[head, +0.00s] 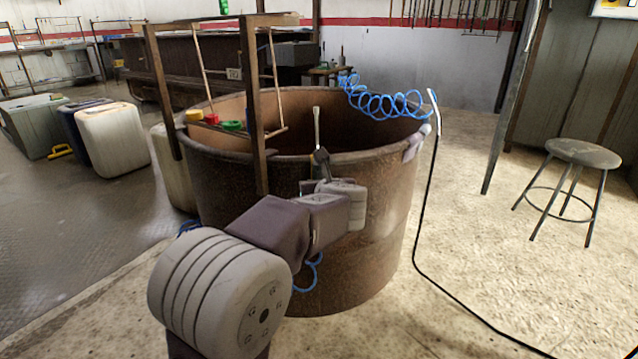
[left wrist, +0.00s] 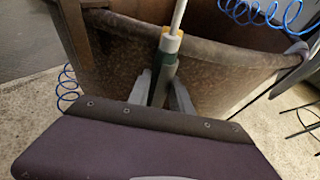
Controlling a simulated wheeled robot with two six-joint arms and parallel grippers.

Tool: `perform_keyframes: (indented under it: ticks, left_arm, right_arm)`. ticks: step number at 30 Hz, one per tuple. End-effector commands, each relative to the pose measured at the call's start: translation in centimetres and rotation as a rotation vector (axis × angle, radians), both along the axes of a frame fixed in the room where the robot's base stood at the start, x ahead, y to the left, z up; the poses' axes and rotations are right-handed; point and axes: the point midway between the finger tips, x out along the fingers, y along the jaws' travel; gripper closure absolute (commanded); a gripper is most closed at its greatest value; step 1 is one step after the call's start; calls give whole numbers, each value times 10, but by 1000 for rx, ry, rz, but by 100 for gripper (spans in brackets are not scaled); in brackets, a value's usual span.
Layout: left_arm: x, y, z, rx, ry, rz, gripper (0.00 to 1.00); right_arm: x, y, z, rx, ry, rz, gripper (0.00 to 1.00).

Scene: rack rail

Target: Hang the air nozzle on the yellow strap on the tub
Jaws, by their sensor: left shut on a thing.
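The air nozzle has a pale, upright tube (head: 317,128) and, in the left wrist view, a dark green body with a yellowish collar (left wrist: 170,45). My left gripper (head: 320,165) is shut on its body, at the near side of the tub. The nozzle stands about upright against the view of the rim; whether it touches the tub I cannot tell. The brown, rusty tub (head: 300,225) is large and round. A small yellow piece (head: 194,116), which looks like the yellow strap, is at the tub's far left, left of the nozzle. My right gripper is not in view.
Red (head: 211,119) and green (head: 232,125) pieces sit beside the yellow one. A dark frame post (head: 252,110) rises between them and the nozzle. A coiled blue hose (head: 385,104) hangs over the right rim. A stool (head: 583,152) stands at right on open floor.

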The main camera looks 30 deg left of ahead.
Motion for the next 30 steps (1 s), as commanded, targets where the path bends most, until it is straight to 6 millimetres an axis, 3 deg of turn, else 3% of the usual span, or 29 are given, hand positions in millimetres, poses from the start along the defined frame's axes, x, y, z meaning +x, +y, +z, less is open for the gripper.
perform_keyframes:
  ticks: [11, 12, 14, 24, 30]
  left_arm:
    - [0, 0, -8, -2, 0, -1, 94]
    - [0, 0, -8, -2, 0, -1, 63]
    - [0, 0, -8, -2, 0, -1, 49]
    - [-2, -2, -5, -1, 1, -1, 49]
    - [-30, -26, 15, -2, 1, -5, 49]
  right_arm:
    - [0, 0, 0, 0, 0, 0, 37]
    - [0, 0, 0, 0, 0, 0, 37]
    - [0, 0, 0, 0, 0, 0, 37]
    - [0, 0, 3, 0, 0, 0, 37]
    - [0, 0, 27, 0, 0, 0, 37]
